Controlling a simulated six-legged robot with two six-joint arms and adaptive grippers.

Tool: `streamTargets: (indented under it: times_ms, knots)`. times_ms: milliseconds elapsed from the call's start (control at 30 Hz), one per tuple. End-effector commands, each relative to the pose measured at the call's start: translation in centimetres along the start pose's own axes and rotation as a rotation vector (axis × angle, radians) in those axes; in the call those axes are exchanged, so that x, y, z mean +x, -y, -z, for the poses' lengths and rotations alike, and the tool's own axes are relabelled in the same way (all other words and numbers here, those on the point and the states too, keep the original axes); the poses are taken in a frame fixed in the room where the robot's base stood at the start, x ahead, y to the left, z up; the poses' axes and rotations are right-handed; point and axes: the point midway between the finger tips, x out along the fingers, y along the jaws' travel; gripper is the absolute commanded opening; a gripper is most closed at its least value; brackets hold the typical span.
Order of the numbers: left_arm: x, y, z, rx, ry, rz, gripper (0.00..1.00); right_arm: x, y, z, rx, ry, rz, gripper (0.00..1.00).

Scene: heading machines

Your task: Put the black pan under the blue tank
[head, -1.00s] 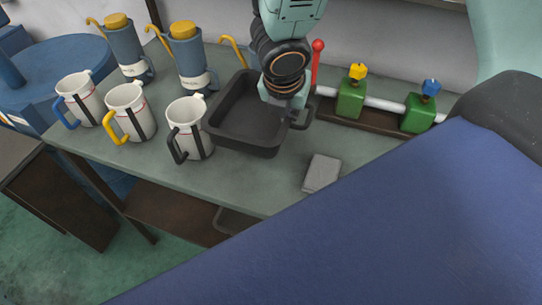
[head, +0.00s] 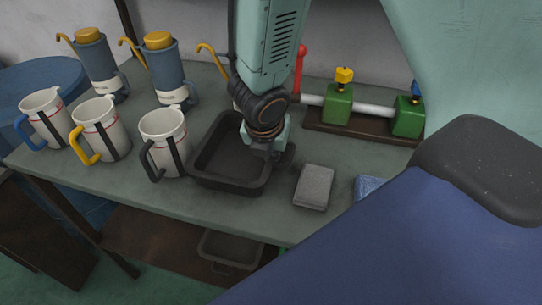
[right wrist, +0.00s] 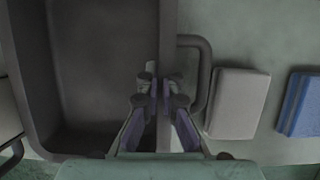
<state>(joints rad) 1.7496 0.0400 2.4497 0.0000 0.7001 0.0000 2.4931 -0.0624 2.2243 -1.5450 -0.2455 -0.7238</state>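The black pan (head: 238,180) is a deep rectangular tray on the grey-green table, right of the mug with the black handle. In the right wrist view the pan (right wrist: 90,75) fills the left side, with its loop handle (right wrist: 205,72) on the right. My right gripper (right wrist: 159,85) has its fingers on either side of the pan's right wall, close beside the handle, and looks shut on it. In the head view this gripper (head: 262,150) partly hides that wall. Whether the pan touches the table is unclear. A large blue round tank (head: 62,78) stands at the far left. My left gripper is not in view.
Several mugs and jugs, including a black-handled mug (head: 163,130), crowd the left. Green valves (head: 336,106) on a pipe stand behind. Another dark pan (head: 231,249) is on the lower shelf.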

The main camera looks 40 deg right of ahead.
Motion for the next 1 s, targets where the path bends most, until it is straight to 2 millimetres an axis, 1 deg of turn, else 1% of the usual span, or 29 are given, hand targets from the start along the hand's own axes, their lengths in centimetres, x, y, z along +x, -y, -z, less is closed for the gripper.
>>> streamTargets:
  times_ms: [167,367,500,700,1000]
  knots:
    - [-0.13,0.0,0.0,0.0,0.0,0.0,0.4,-0.12,0.0,-0.02,0.0,-0.001,-0.001,0.0]
    - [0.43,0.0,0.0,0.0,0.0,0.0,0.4,0.38,0.01,0.18,0.0,-0.001,-0.001,0.0]
    - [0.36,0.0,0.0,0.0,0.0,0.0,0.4,0.32,0.03,0.18,0.0,-0.001,0.0,0.13]
    - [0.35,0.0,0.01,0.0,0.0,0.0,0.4,0.31,0.03,0.17,0.0,-0.001,0.0,0.28]
    - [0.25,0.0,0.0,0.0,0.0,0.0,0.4,0.21,0.02,0.13,0.0,-0.001,0.0,0.28]
